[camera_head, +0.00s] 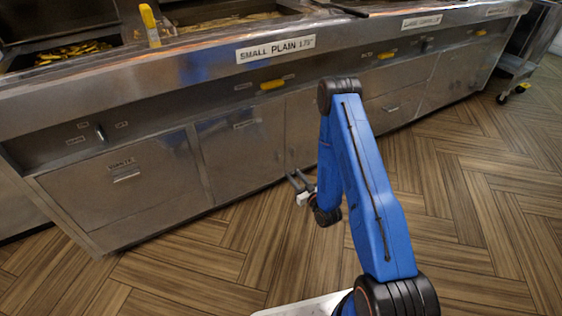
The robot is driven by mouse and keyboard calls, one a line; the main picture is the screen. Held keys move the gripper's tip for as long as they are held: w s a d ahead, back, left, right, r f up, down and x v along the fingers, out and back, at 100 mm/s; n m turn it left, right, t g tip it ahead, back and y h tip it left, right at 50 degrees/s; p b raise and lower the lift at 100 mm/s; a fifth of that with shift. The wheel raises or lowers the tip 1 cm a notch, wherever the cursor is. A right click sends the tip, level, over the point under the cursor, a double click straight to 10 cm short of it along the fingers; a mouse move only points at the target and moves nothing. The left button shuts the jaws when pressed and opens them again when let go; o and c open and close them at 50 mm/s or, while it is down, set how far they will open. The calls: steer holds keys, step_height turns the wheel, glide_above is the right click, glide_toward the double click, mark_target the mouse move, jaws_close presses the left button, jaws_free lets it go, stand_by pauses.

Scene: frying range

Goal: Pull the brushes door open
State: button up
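The steel range front has several door panels. A left door (90,195) carries a label and a handle (126,175) near its top. A middle door (235,160) has a small label or handle near its top edge. The label lettering is too small to read surely, so I cannot tell which door is the brushes one. Both look closed. My gripper (297,176) is low in front of the range, right of the middle door. Its two fingers stand apart, empty, pointing toward the range front and touching nothing that I can see.
A yellow-handled tool (150,25) stands on the range top beside the fry vats. A wheeled steel cart (520,67) is at the far right. The wood floor (200,265) before the left doors is clear.

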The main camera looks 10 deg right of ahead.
mark_target(280, 159)
steer(key=x, duration=1.2)
steer(key=shift+w, duration=0.25)
steer(key=shift+a, duration=0.1)
jaws_close()
